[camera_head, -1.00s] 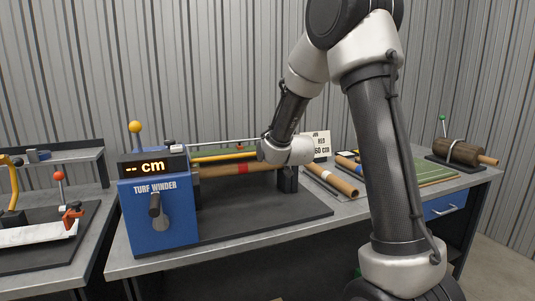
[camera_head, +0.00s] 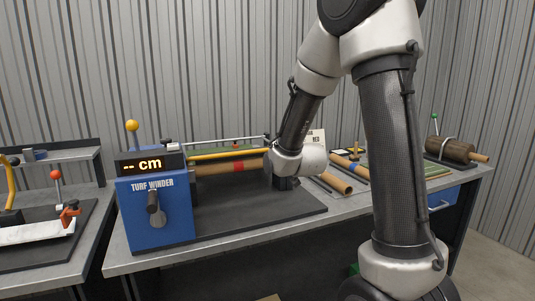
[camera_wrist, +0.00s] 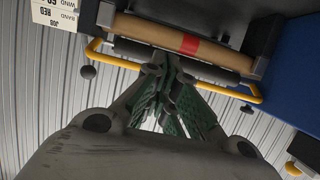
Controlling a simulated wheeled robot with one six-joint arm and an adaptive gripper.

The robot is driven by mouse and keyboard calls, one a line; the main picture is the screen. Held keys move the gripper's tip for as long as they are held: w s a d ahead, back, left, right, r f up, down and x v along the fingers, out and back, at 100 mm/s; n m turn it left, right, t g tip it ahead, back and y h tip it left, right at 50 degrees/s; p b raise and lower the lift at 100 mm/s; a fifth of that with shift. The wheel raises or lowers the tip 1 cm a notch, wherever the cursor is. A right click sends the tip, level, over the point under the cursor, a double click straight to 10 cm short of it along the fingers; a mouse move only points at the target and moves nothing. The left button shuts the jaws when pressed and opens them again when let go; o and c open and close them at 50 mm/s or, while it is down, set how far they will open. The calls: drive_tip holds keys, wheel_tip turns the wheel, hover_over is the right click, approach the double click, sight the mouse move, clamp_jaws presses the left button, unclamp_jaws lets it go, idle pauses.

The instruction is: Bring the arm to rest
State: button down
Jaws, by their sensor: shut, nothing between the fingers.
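My arm reaches over the workbench in the head view, its wrist in front of the right end of the turf winder. In the wrist view my gripper (camera_wrist: 168,72) is shut and empty, its green-padded fingers together. The gripper's fingers are hidden behind my wrist in the head view. The blue turf winder (camera_head: 155,215) stands left of my wrist, its display reading "-- cm". A brown roll with a red band (camera_head: 225,167) lies across the winder; it also shows in the wrist view (camera_wrist: 150,31). I cannot tell the gap between fingers and winder.
A yellow bar (camera_head: 215,155) runs along the winder. A strapped brown roll (camera_head: 447,149) sits at the far right. A second bench (camera_head: 85,235) with a red-knobbed tool is at the left.

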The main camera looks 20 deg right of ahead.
drive_tip(key=shift+s+f, duration=0.25)
drive_tip(key=shift+s, duration=0.1)
drive_tip(key=s+f+g, duration=0.8)
drive_tip(key=s+f, duration=0.2)
drive_tip(key=s, duration=0.1)
drive_tip(key=s+d+r+g, duration=0.1)
drive_tip(key=s+r, duration=0.6)
drive_tip(key=s, duration=0.5)
drive_tip(key=s+d+r, duration=0.1)
drive_tip(key=s+r, duration=0.7)
drive_tip(key=s, duration=0.4)
drive_tip(key=shift+s+g, duration=0.35)
drive_tip(key=shift+g, duration=0.05)
